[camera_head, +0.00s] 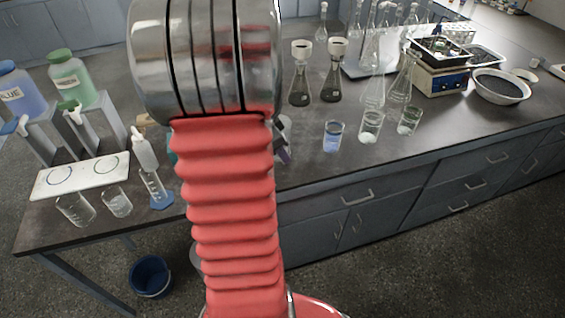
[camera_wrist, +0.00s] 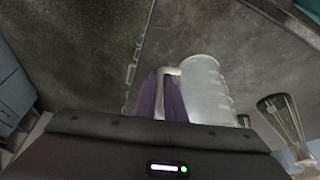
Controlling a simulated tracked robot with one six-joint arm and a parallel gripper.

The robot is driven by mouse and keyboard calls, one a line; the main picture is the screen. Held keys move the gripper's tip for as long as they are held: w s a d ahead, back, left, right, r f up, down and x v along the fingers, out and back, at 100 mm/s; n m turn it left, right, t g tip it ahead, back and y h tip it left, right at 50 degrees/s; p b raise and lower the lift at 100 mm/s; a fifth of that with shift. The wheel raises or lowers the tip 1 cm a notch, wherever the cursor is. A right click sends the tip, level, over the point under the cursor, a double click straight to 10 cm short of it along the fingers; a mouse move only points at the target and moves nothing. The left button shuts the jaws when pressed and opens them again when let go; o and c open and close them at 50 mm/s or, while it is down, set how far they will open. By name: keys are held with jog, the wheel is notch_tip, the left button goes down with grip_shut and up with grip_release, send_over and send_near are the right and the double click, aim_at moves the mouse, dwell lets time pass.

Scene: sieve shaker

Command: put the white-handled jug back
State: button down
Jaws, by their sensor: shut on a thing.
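The white-handled jug (camera_wrist: 208,92) shows in the wrist view as a pale, translucent vessel with its handle on its left side. My gripper (camera_wrist: 169,98) has its purple fingers shut on that handle. In the head view my own arm hides the jug. Only a small part of my gripper (camera_head: 283,154) shows there, at the right edge of my red arm sleeve, near the bench's front edge. I cannot tell whether the jug touches a surface.
Left on the bench stand a white board with two rings (camera_head: 100,172), beakers (camera_head: 117,204), a wash bottle (camera_head: 144,150) and stands with BLUE and green bottles. A blue bucket (camera_head: 151,277) stands on the floor.

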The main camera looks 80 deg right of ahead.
jog(key=shift+f, duration=0.1)
jog(key=shift+f, duration=1.85)
jog(key=c, duration=1.8)
grip_release()
jog(key=shift+f, duration=0.1)
jog(key=shift+c, duration=0.2)
jog(key=v, duration=1.2)
